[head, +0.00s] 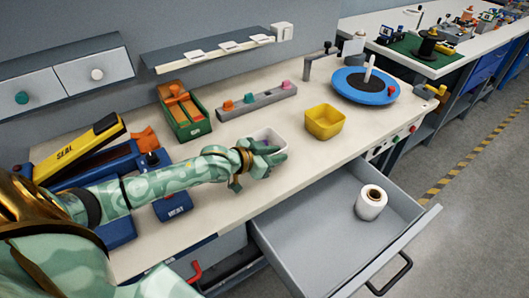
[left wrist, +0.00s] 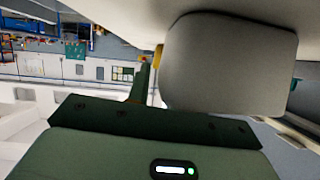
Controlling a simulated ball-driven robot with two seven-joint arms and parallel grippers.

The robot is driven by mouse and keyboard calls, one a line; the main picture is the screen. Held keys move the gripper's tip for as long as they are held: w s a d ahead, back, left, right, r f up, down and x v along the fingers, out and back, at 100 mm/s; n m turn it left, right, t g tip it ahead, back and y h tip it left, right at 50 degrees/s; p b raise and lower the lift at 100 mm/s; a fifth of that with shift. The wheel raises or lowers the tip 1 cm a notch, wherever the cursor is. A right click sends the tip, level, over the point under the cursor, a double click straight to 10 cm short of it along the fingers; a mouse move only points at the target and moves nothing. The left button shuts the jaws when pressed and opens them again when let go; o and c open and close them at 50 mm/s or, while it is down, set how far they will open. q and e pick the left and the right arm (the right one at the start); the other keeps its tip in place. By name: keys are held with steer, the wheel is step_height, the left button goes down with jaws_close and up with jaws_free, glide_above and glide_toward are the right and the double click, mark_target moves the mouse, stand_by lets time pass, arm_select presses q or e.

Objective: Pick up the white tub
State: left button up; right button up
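The white tub (head: 268,135) stands on the cream bench top in the head view, near the front edge. My left gripper (head: 268,160) is right at its near side and hides the tub's lower front. I cannot tell whether they touch. The fingers are too small and overlapped in the head view to show whether they are open or shut. The left wrist view shows my dark green gripper body (left wrist: 150,150) and a large pale grey rounded shape, which I cannot identify for certain. My right gripper is not in view.
A yellow bin (head: 325,122) stands right of the tub. Behind are a grey rail with coloured pegs (head: 256,102) and a green box (head: 187,118). A blue turntable (head: 364,86) is at the back right. An open drawer (head: 330,232) holding a white roll (head: 370,203) juts out in front.

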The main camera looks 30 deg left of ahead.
arm_select(q)
jaws_close()
steer(key=shift+r, duration=0.1)
